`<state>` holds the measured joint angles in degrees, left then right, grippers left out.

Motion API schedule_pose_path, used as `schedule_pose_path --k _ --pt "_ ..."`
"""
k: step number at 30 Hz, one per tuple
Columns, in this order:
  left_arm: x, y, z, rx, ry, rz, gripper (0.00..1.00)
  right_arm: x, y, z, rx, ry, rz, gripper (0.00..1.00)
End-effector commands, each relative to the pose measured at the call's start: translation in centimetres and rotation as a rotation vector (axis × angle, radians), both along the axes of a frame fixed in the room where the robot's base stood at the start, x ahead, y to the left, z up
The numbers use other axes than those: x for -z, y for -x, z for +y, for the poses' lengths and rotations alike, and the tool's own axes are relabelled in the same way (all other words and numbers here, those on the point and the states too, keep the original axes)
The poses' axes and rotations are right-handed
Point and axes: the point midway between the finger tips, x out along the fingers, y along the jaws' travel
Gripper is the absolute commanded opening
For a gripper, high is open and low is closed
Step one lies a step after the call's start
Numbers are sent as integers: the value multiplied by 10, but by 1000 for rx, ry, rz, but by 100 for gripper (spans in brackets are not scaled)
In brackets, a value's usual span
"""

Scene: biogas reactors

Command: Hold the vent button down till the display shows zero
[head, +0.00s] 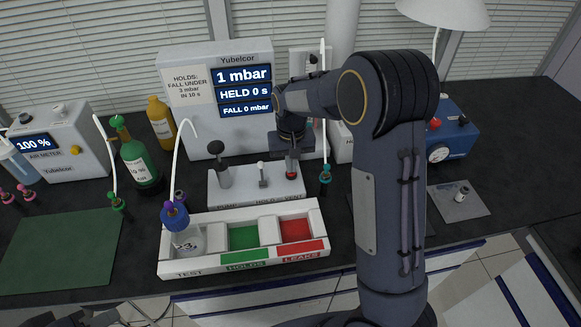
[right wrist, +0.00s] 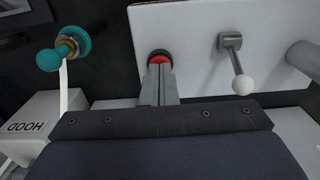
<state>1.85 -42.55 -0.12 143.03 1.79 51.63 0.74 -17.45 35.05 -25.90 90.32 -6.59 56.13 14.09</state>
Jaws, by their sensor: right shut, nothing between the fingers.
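The vent button (right wrist: 159,56) is a red cap in a dark ring on the white valve block (head: 240,184). My right gripper (head: 291,172) is shut and empty, pointing down at the button. In the right wrist view its fingertips (right wrist: 161,70) overlap the button's near edge and hide part of it; I cannot tell whether it is pressed. The display (head: 242,75) reads 1 mbar, with the held line (head: 244,92) at 0 s and the fall line (head: 246,108) at 0 mbar. Only unclear dark parts show at the bottom left, where my left gripper cannot be made out.
A white-knobbed lever (right wrist: 236,62) stands beside the button, and a teal-capped fitting (head: 325,174) on the other side. In front is the test tray (head: 200,268) with a bottle (head: 187,238) and green and red compartments. A green mat (head: 60,250) lies clear at left.

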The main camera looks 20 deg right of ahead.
Motion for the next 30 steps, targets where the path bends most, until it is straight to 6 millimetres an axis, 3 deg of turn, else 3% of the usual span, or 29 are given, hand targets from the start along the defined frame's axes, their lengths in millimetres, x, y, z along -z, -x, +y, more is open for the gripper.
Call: schedule_pose_path --k 16,30 --pt "-1 0 0 0 0 0 36 -1 1 0 0 -1 2 0" --pt "-31 0 0 0 0 0 36 -37 0 0 0 0 0 0"
